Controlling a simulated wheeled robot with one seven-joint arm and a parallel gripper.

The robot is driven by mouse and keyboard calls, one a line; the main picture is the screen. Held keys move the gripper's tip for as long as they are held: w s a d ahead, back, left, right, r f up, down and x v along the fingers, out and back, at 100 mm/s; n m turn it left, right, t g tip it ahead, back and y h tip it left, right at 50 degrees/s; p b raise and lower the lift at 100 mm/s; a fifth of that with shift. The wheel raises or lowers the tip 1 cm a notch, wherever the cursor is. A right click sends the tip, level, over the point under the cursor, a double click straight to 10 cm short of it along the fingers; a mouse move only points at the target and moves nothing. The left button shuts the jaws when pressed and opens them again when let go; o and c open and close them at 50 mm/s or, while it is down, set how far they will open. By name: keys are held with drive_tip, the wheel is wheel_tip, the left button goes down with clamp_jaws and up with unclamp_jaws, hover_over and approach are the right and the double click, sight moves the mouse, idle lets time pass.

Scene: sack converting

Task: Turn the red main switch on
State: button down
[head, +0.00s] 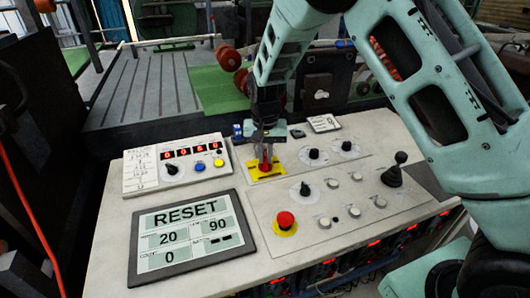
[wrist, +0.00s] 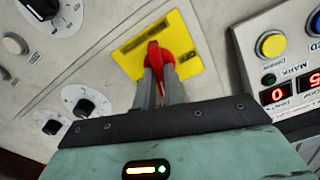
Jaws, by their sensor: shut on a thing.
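The red main switch (wrist: 155,55) is a red handle on a yellow plate (wrist: 190,35). In the head view the red switch (head: 265,166) shows on its yellow plate (head: 277,173) at the middle of the panel, below my gripper (head: 265,153). In the wrist view my gripper (wrist: 160,80) has its two grey fingers close together on the red handle. The fingers hide part of the handle, and I cannot tell which position the switch is in.
The sloped console (head: 245,210) holds black knobs (head: 305,189), a red mushroom button (head: 285,220), a black joystick (head: 394,172) and a display (head: 190,240) reading RESET. A counter box (head: 140,170) with red digits stands left of the switch.

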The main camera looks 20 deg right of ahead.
sight(266, 158)
drive_tip(key=m+p, duration=0.1)
drive_tip(key=m, duration=0.4)
drive_tip(key=shift+d+r, duration=0.1)
idle(0.6)
drive_tip(key=shift+w, duration=0.1)
drive_tip(key=c, duration=1.5)
unclamp_jaws()
wheel_tip(266, 158, up, 17)
drive_tip(key=shift+r+b, duration=0.15)
drive_tip(key=shift+b, duration=1.1)
